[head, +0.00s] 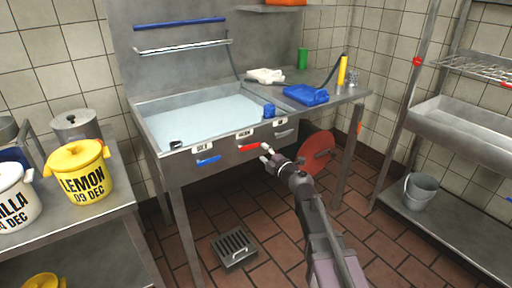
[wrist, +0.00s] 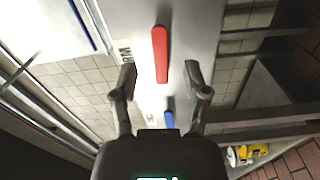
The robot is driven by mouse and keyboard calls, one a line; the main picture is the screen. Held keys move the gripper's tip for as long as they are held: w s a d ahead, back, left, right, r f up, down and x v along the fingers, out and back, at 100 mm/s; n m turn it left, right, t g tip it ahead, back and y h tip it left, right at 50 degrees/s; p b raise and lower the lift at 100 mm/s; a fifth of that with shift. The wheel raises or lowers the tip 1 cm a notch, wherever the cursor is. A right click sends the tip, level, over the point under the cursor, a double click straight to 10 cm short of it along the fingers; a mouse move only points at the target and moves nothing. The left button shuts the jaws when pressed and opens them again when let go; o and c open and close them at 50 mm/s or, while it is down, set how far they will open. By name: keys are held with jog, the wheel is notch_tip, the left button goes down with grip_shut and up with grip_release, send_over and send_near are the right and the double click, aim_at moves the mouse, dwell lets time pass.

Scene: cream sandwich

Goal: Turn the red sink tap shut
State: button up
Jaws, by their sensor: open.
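The red tap (head: 249,147) is a lever handle on the front panel of the steel sink (head: 150,130), under a small white label. In the wrist view the red tap (wrist: 160,54) lies lengthwise up the picture, between and a little beyond my fingertips. My gripper (head: 265,152) is in front of the panel, just right of the red tap in the head view. In the wrist view my gripper (wrist: 159,78) is open, one finger to each side of the red lever, with visible gaps. It holds nothing.
A blue lever (head: 208,160) is left of the red one and a grey lever (head: 284,133) right. Pale liquid fills the basin. A red disc (head: 317,151) is beside my arm below the counter. A bench with a yellow tub (head: 77,172) stands left; a floor drain (head: 234,247) lies below.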

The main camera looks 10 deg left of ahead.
aim_at(256, 146)
jog(key=shift+x, duration=2.7)
grip_shut()
